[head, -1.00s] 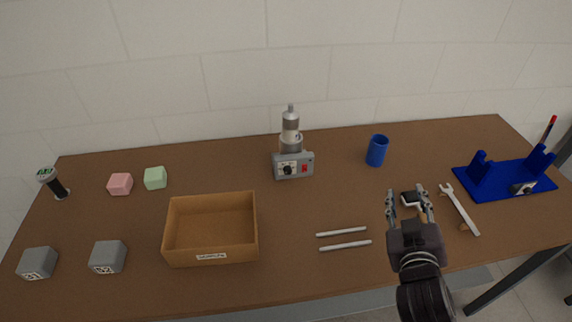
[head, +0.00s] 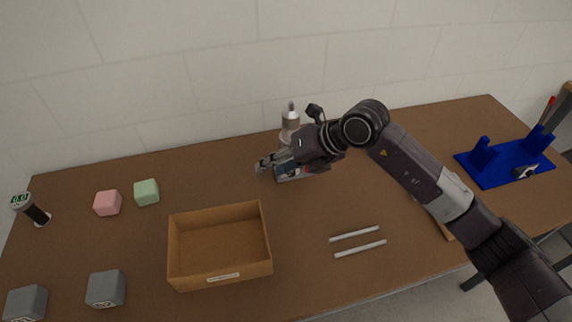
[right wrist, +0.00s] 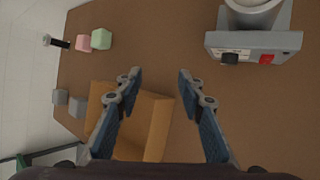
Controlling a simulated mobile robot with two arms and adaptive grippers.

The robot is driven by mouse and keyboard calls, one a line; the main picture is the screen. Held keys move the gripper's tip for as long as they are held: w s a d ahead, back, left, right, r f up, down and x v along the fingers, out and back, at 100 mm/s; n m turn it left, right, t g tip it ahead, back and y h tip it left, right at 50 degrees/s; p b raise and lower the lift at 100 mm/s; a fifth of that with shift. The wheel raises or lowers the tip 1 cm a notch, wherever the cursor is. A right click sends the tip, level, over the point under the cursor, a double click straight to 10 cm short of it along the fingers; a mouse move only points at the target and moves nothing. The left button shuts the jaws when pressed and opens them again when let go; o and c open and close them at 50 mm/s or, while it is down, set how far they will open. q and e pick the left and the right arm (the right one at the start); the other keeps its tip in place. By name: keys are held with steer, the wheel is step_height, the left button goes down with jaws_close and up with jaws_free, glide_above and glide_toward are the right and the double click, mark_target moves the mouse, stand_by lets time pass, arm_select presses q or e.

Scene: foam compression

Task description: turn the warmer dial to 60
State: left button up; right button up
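The warmer is a grey box with a silver cylinder (head: 290,122) standing on it at the back middle of the table. In the head view my right gripper (head: 264,166) covers most of the box front and hides the dial. In the right wrist view the warmer box (right wrist: 285,40) is at the upper right, with a black dial (right wrist: 230,58) and a red switch (right wrist: 266,59). My right gripper (right wrist: 160,78) is open and empty, its fingers apart, to the left of the dial in that view. My left gripper is out of view.
An open cardboard box (head: 219,275) stands in front of the warmer. Pink (head: 107,203) and green (head: 147,192) blocks sit at the left. Two pale rods (head: 360,249) lie right of the box. A blue stand (head: 500,177) is at the right. My arm crosses the right half.

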mark_target(292, 173)
steer(key=w+d+f+h, duration=0.2)
steer(key=w+d+h, duration=0.2)
steer(key=d, duration=0.3)
steer(key=shift+m+t, duration=0.3)
steer(key=p+x, duration=0.2)
steer(key=x, duration=0.4)
steer(key=shift+w+f, duration=0.15)
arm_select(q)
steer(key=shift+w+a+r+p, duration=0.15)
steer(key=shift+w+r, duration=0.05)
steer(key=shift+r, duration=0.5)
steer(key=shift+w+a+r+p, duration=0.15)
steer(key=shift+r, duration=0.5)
arm_select(e)
steer(key=shift+w+a+f, duration=0.1)
steer(key=shift+w+f, duration=0.05)
steer(key=shift+f, duration=0.45)
steer(key=shift+c, duration=0.7)
jaws_close()
